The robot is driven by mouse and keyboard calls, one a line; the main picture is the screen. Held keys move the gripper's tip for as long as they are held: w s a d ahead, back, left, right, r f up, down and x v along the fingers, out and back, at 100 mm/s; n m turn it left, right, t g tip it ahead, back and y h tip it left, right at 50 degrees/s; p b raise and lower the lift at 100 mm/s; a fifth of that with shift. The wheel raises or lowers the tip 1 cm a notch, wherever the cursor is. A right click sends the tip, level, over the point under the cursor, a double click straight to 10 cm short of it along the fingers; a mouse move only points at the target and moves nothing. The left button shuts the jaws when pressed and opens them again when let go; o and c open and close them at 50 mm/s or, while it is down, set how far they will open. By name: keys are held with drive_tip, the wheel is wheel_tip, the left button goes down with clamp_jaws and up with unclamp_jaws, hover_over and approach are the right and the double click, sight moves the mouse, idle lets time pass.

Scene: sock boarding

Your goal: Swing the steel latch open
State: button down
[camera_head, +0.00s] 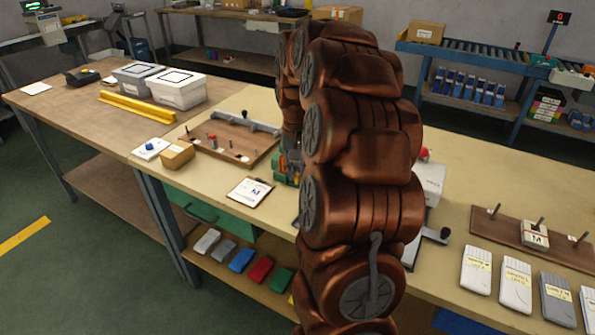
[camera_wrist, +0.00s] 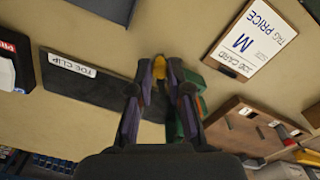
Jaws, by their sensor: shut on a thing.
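I cannot tell for sure which thing is the steel latch. In the head view, a grey metal bar (camera_head: 252,124) with a black knob lies along the back of a wooden board. Another grey part (camera_head: 432,236) with a black knob shows just right of my arm. In the wrist view, my gripper (camera_wrist: 159,75) is shut on a small yellow piece (camera_wrist: 158,66), at the right end of a dark plate (camera_wrist: 95,85) labelled TOE CLIP. A green part (camera_wrist: 188,118) shows behind the right finger.
A job card on a clipboard (camera_head: 249,190) lies left of my arm; it also shows in the wrist view (camera_wrist: 250,40). The wooden board (camera_head: 225,142) with pegs stands behind it. A pegged rack (camera_head: 520,240) and several sock packs (camera_head: 515,272) lie at right.

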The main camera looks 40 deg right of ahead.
sight(296, 174)
drive_tip(key=c, duration=1.1)
unclamp_jaws()
wheel_tip(296, 174, up, 12)
idle(0.7)
